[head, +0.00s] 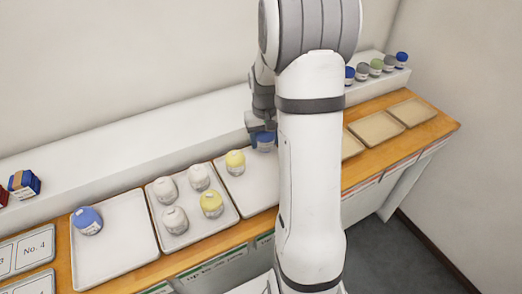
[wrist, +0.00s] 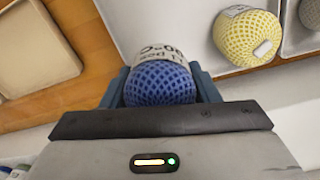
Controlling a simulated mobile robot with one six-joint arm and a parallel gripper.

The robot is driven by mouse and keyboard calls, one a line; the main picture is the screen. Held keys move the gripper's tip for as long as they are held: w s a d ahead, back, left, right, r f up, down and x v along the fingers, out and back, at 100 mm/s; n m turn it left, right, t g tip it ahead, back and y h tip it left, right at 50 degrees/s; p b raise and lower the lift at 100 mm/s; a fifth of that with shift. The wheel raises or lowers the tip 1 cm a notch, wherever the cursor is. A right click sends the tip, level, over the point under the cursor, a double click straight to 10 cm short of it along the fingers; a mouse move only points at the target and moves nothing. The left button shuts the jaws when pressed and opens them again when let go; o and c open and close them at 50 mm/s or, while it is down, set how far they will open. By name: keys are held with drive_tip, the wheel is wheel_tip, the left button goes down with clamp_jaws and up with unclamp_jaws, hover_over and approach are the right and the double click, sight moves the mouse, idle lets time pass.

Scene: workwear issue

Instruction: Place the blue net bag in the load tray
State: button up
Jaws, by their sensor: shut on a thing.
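My gripper (head: 262,128) is shut on a blue net bag (wrist: 160,82) with a white label band. The held bag (head: 265,141) is partly hidden by my arm in the head view, near the back of a white tray (head: 262,190) with one yellow net bag (head: 235,162). In the wrist view it sits between both fingers (wrist: 160,88). Another blue net bag (head: 88,220) lies in the left white tray (head: 118,255). I cannot tell which tray is the load tray.
The middle white tray (head: 188,240) holds white bags (head: 175,220) and a yellow one (head: 211,204). Empty tan trays (head: 376,127) lie at right. A white ledge (head: 120,150) runs behind, with small bags (head: 376,67) at its right end. Number cards (head: 33,247) lie at left.

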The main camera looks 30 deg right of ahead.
sight(264, 159)
drive_tip(key=shift+a+f, duration=0.1)
drive_tip(key=shift+f, duration=2.55)
drive_tip(key=shift+f, duration=0.1)
drive_tip(key=o, duration=0.7)
wheel_tip(264, 159, up, 12)
drive_tip(key=shift+a+f, duration=0.1)
drive_tip(key=shift+f, duration=0.05)
drive_tip(key=s+a+r+t, duration=0.1)
drive_tip(key=s+a+r, duration=0.1)
drive_tip(key=s+a, duration=0.2)
drive_tip(key=s+a+r+n+t, duration=0.1)
drive_tip(key=s+a+r, duration=0.1)
drive_tip(key=s+a, duration=0.3)
drive_tip(key=s+a+r+n+t, duration=0.1)
drive_tip(key=s+a+r, duration=0.2)
drive_tip(key=s, duration=0.7)
drive_tip(key=shift+s+a+r, duration=0.1)
drive_tip(key=shift+s+a, duration=0.05)
drive_tip(key=shift+a, duration=0.45)
drive_tip(key=shift+s+a, duration=0.1)
drive_tip(key=shift+a, duration=0.45)
